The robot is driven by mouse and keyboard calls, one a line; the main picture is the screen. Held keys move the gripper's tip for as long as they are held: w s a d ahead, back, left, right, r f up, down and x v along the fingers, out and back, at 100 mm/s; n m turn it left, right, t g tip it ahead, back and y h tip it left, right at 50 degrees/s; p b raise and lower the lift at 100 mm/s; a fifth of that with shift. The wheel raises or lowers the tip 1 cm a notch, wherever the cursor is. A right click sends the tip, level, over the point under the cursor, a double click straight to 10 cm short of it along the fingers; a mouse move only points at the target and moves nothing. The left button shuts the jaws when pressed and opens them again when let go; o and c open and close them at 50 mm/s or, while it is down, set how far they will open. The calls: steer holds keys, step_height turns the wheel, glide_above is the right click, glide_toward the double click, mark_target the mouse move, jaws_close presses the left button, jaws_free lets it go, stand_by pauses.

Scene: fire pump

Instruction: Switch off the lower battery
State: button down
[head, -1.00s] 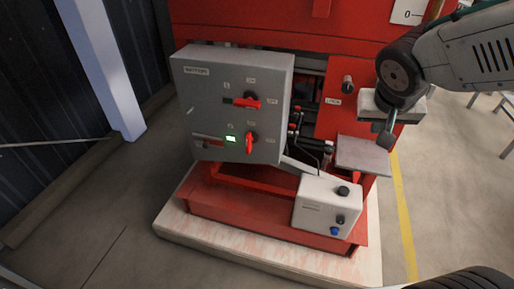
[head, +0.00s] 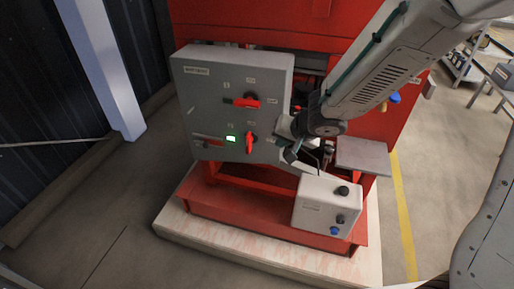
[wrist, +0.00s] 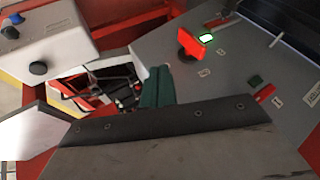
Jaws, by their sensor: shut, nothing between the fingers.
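The grey switch box (head: 205,100) carries two red rotary handles on its front. The upper red handle (head: 246,102) lies about level. The lower red handle (head: 250,143) stands upright, beside a lit green lamp (head: 230,139). In the wrist view the lower red handle (wrist: 190,43) shows next to the green lamp (wrist: 206,38), and part of another red handle (wrist: 265,93) shows at the right. My gripper (head: 291,155) is just right of the box's right edge, apart from the lower handle. Its teal fingers (wrist: 157,85) are shut and empty.
A white control box (head: 318,205) with black and blue knobs stands low, below my gripper. A grey plate (head: 362,155) is to its right. Dark hoses and cables (wrist: 105,85) lie between the boxes. The floor left of the red base is clear.

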mark_target(248, 143)
steer(key=shift+w+a+f, duration=1.1)
steer(key=shift+a+f, duration=0.05)
steer(key=shift+f, duration=0.2)
steer(key=shift+w+a+f, duration=1.05)
steer(key=shift+a+f, duration=0.1)
steer(key=shift+f, duration=0.15)
steer(key=shift+w+a+f, duration=1.1)
steer(key=shift+a+f, duration=0.05)
steer(key=shift+f, duration=0.2)
steer(key=shift+a, duration=0.1)
